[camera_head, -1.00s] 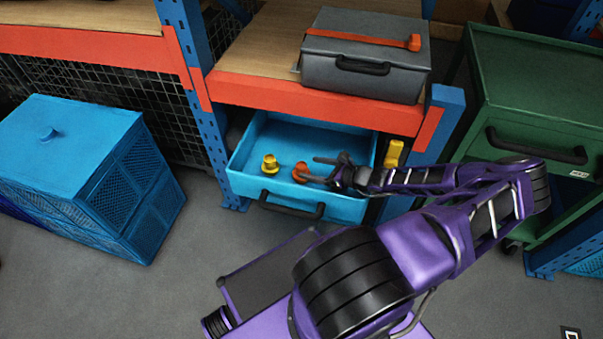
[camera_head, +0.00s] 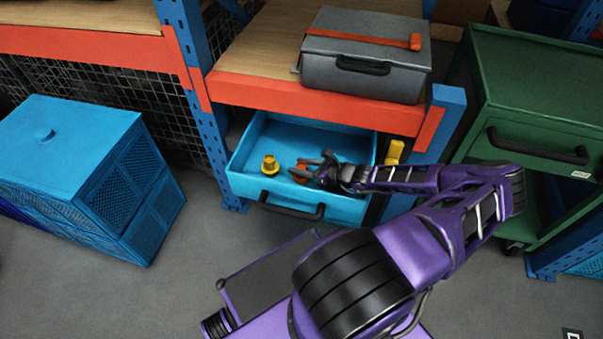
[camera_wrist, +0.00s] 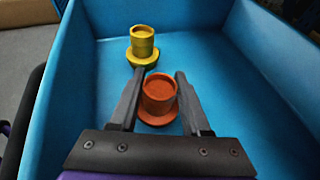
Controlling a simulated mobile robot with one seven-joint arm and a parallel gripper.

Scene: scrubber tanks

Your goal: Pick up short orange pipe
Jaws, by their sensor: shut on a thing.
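The short orange pipe (camera_wrist: 159,92) stands upright on its flange in the blue drawer, between my gripper's two fingers in the wrist view. In the head view the orange pipe (camera_head: 300,170) is partly hidden by my gripper (camera_head: 318,169). My gripper (camera_wrist: 158,101) is shut on the pipe, with one finger on each side of its tube. A yellow flanged pipe (camera_wrist: 142,43) stands upright just beyond it, apart from my fingers. The yellow pipe (camera_head: 269,165) also shows left of the orange one in the head view.
The open blue drawer (camera_head: 340,208) has raised walls and a black handle. The orange shelf beam (camera_head: 310,108) crosses above its back. A grey toolbox (camera_head: 365,70) sits on the shelf. A green cabinet (camera_head: 530,90) stands right; a blue crate (camera_head: 65,150) stands left.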

